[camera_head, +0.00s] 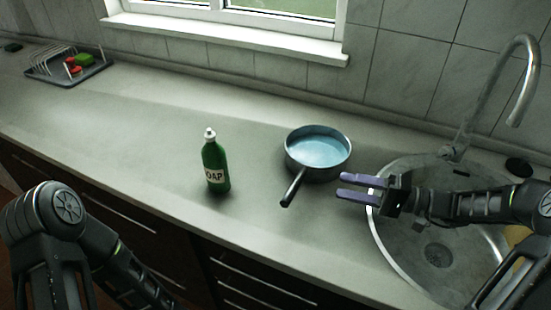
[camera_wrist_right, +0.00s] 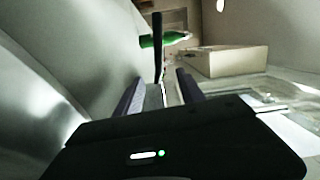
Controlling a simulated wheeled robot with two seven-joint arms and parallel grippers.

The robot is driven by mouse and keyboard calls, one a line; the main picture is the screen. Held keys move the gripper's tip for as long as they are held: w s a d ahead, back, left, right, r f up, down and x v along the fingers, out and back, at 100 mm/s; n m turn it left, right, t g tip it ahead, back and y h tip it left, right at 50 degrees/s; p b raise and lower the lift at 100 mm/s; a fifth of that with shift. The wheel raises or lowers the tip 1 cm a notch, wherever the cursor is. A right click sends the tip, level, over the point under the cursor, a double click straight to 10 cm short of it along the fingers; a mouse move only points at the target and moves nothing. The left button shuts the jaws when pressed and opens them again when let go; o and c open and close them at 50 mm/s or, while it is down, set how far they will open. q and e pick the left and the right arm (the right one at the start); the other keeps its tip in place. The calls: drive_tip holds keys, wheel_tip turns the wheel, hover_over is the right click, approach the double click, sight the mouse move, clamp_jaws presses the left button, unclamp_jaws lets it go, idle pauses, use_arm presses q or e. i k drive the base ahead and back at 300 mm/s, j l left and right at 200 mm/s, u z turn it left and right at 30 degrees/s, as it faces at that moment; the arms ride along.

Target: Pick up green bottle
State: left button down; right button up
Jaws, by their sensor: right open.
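The green bottle (camera_head: 214,166) stands upright on the counter in the head view, with a white cap and a label reading SOAP. It also shows in the right wrist view (camera_wrist_right: 165,41), sideways in the picture and partly behind the dark pan handle. My right gripper (camera_head: 341,188) is open and empty, to the right of the bottle, beside the pan and near the sink's left rim. Its fingers point left, towards the bottle's side of the counter. My left arm is at the lower left in the head view, but its gripper is out of the picture.
A pan with blue inside (camera_head: 319,148) stands between the bottle and my right gripper, its dark handle (camera_head: 293,187) pointing towards the front edge. A round sink (camera_head: 379,226) with a tall faucet (camera_head: 525,75) is at right. A dish rack (camera_head: 66,70) is far left. Counter around the bottle is clear.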

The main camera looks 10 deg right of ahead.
sight(214, 156)
drive_tip(key=k+j, duration=0.15)
drive_tip(key=j, duration=0.15)
drive_tip(key=k+j, duration=0.15)
drive_tip(key=j, duration=0.15)
drive_tip(key=k+j, duration=0.15)
drive_tip(key=j, duration=0.15)
drive_tip(key=k+j, duration=0.1)
drive_tip(key=j, duration=0.25)
